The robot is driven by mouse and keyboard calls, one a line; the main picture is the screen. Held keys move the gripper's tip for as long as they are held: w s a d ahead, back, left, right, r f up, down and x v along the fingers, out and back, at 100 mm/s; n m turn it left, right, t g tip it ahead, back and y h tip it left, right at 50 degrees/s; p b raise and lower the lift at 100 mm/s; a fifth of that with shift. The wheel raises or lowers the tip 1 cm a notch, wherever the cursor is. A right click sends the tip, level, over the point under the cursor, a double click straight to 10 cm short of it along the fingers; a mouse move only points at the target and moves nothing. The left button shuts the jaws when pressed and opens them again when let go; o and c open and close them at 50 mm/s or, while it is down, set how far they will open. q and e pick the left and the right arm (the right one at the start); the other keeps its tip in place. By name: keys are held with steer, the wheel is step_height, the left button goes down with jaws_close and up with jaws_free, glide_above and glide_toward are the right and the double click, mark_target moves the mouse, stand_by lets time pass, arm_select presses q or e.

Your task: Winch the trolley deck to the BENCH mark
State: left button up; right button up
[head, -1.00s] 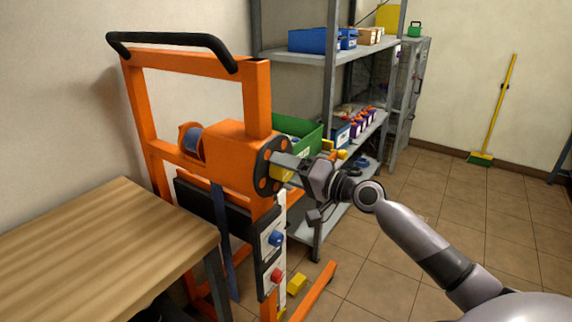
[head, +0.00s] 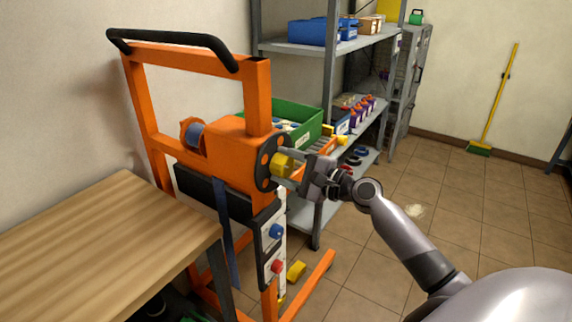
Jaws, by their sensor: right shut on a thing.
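The trolley (head: 258,98) is an orange upright frame with a black push handle (head: 172,40). Its orange winch housing (head: 226,148) carries a blue strap drum (head: 193,134) and a dark round crank disc (head: 265,172). A yellow knob (head: 282,165) shows at the disc. My right gripper (head: 293,166) is shut on the yellow knob, which its fingers partly cover. A black panel (head: 212,194) sits below the housing; I cannot tell whether it is the deck. A white strip with a blue knob (head: 276,231) and a red knob (head: 277,267) runs down the post. No BENCH lettering is legible. My left gripper is out of view.
A wooden bench (head: 110,235) stands at the left, close to the trolley. Grey shelving (head: 333,75) with a green bin (head: 300,112) and blue bins (head: 312,32) stands behind. A broom (head: 498,100) leans at the far wall. Tiled floor is free at the right.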

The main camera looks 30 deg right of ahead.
steer(key=m, duration=0.6)
steer(key=shift+d+m, duration=0.1)
steer(key=shift+m, duration=0.2)
steer(key=shift+f, duration=0.1)
stand_by(0.4)
steer(key=o, duration=1)
steer(key=shift+s, duration=0.1)
steer(key=b+v, duration=0.1)
steer(key=v, duration=0.6)
